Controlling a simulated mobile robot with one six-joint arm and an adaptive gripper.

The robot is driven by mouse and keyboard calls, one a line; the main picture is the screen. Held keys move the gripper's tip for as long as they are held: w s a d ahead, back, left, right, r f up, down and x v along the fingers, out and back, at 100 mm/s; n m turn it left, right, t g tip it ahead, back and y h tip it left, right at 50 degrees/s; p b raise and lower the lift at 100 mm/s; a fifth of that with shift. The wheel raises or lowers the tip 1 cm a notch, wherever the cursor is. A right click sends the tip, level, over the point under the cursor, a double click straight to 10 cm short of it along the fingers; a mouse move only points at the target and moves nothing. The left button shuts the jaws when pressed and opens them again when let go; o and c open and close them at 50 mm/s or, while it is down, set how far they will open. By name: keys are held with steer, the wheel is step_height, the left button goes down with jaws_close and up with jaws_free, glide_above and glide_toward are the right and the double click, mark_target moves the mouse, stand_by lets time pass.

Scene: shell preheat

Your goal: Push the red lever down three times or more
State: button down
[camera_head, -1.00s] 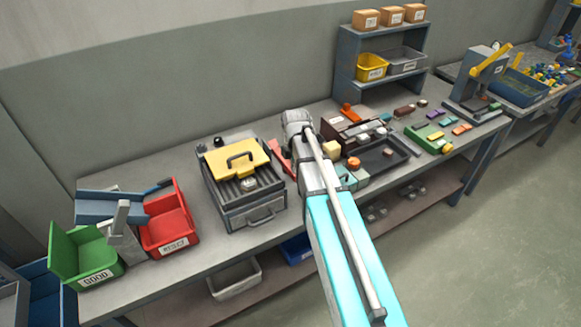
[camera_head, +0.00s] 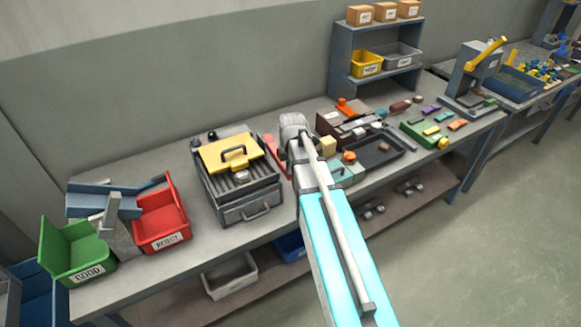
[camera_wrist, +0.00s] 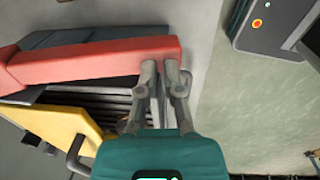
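The red lever (camera_wrist: 95,62) crosses the upper left of the wrist view, its end just above my fingertips. In the head view a small part of the red lever (camera_head: 270,144) shows left of my arm, beside the grey machine (camera_head: 254,213) with a yellow handled plate (camera_head: 214,157) on top. My gripper (camera_wrist: 161,70) has its fingers close together, with nothing seen between them. The tips are at the lever's lower edge in the picture, near its end; I cannot tell whether they touch. In the head view my arm hides the fingers.
Green (camera_head: 75,240) and red (camera_head: 165,241) bins stand at the left on the bench (camera_head: 130,284). Right of my arm are a dark tray (camera_head: 398,139), small coloured parts and a shelf (camera_head: 338,62). A white bin (camera_head: 230,288) sits below. The floor at right is clear.

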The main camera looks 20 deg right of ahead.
steer(key=shift+s+f, duration=0.1)
steer(key=shift+s, duration=0.1)
steer(key=shift+r+p, duration=0.6)
steer(key=shift+p, duration=0.2)
step_height(320, 180, up, 13)
steer(key=s+p, duration=0.2)
steer(key=p, duration=1)
steer(key=shift+d+p, duration=0.2)
steer(key=shift+p, duration=0.15)
steer(key=shift+f, duration=0.1)
steer(key=shift+w+m, duration=0.1)
steer(key=shift+m, duration=0.2)
steer(key=w+m, duration=0.1)
steer(key=m, duration=0.7)
steer(key=w+m+g, duration=0.1)
steer(key=w+m, duration=0.1)
steer(key=m, duration=0.7)
steer(key=w+r+m+g+p, duration=0.1)
steer(key=m, duration=0.7)
steer(key=shift+w+d, duration=0.3)
steer(key=shift+w, duration=0.1)
